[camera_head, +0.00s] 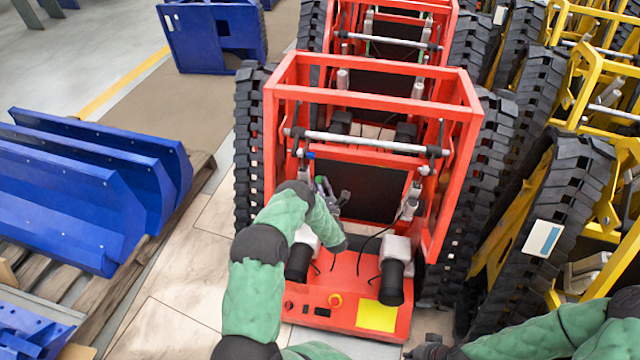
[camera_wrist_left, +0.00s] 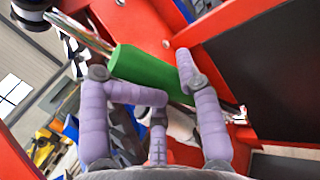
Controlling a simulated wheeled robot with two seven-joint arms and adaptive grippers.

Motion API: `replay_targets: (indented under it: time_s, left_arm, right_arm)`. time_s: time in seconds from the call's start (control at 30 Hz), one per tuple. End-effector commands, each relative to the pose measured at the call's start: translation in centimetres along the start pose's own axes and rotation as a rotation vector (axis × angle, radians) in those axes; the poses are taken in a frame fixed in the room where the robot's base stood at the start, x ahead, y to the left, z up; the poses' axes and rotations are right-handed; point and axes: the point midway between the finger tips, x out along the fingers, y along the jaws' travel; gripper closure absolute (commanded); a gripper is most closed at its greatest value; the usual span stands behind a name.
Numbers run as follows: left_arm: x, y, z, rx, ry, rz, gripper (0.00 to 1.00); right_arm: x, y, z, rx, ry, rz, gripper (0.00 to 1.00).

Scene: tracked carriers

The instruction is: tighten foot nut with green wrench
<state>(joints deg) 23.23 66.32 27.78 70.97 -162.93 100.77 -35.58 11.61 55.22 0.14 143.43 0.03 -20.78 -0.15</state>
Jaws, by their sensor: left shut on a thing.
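The green wrench handle (camera_wrist_left: 150,70) lies across the purple fingers of my left gripper (camera_wrist_left: 174,84) in the left wrist view. The gripper is shut on it. A silver piece (camera_wrist_left: 238,115) shows beyond the right finger, close to the red frame; I cannot tell whether it is the wrench's jaw or a fitting. In the head view my left gripper (camera_head: 328,192) reaches into the near red carrier (camera_head: 370,90), beside its left cylinder. The foot nut cannot be made out. My right gripper (camera_head: 436,348) is dark and partly visible at the bottom edge; its fingers are unclear.
Black tracks (camera_head: 252,140) flank the red carrier. Its red base (camera_head: 345,285) has a yellow patch and black cylindrical parts. Yellow carriers (camera_head: 570,100) stand close on the right. Blue panels (camera_head: 70,190) lie on a pallet at left. Floor is clear between pallet and carrier.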

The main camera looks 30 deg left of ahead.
Motion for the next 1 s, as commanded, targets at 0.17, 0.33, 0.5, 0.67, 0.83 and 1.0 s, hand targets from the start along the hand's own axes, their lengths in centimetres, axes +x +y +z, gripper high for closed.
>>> replay_targets:
  time_s: [0.17, 0.33, 0.5, 0.67, 0.83, 1.0]
  left_arm:
    - [0.0, 0.0, 0.1, 0.006, -0.008, -0.003, 1.0]
    - [0.0, 0.0, 0.1, 0.005, -0.008, -0.002, 0.95]
    - [0.1, 0.0, 0.1, 0.006, -0.006, -0.003, 1.0]
    - [0.7, -0.2, 0.5, 0.018, 0.02, -0.011, 1.0]
    - [1.3, -0.5, 0.7, 0.038, 0.06, -0.028, 1.0]
    - [1.6, -0.6, 0.6, 0.046, 0.078, -0.034, 1.0]
  right_arm:
    - [0.0, 0.0, 0.0, 0.0, 0.0, 0.0, 1.0]
    - [0.0, 0.0, 0.0, 0.0, 0.0, 0.0, 1.0]
    - [0.0, 0.0, 0.0, 0.0, 0.0, 0.0, 1.0]
    - [-0.3, -0.1, 0.0, 0.0, 0.0, 0.0, 1.0]
    - [-0.7, -0.2, 0.0, 0.0, 0.0, 0.0, 1.0]
    - [-0.7, -0.3, 0.0, 0.0, 0.0, 0.0, 1.0]
